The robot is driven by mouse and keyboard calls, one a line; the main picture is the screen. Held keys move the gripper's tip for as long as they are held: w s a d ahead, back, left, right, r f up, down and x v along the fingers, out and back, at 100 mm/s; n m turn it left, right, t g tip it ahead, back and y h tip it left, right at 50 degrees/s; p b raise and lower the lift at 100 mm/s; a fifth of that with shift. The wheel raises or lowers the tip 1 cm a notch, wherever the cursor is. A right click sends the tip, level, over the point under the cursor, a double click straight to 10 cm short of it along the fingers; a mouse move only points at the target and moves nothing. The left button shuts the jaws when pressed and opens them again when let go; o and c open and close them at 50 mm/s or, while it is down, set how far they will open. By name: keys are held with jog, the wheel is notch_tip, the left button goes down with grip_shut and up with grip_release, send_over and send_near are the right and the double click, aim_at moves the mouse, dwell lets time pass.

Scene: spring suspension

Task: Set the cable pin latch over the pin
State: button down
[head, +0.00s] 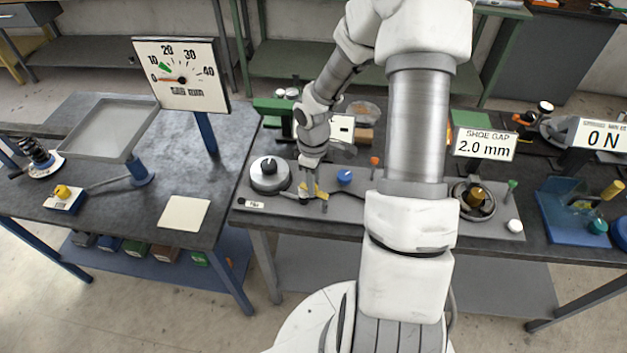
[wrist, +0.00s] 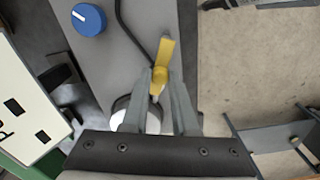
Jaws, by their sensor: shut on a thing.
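The yellow latch (wrist: 164,58) is a small lever with a rounded hub, seen between my fingertips in the wrist view. My gripper (wrist: 160,84) is shut on it. In the head view, my gripper (head: 312,184) points down over the left part of a grey base plate (head: 400,212), with the yellow latch (head: 320,195) at its tips. A black cable (wrist: 142,42) runs along the plate towards the latch. I cannot make out the pin; the fingers and latch may hide it. A small plate-edge label (head: 255,204) is too small to read surely.
A blue knob (head: 344,176) and an orange-topped peg (head: 374,161) stand right of my gripper. A round metal drum (head: 269,177) stands close on its left. A sign (head: 485,145) reads "SHOE GAP 2.0 mm". The left table has a scale pan (head: 97,132) and a white pad (head: 184,213).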

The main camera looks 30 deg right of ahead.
jog(key=c, duration=0.7)
grip_release()
notch_tip(320, 180, up, 18)
jog(key=shift+f+p, duration=0.25)
jog(key=shift+p, duration=0.15)
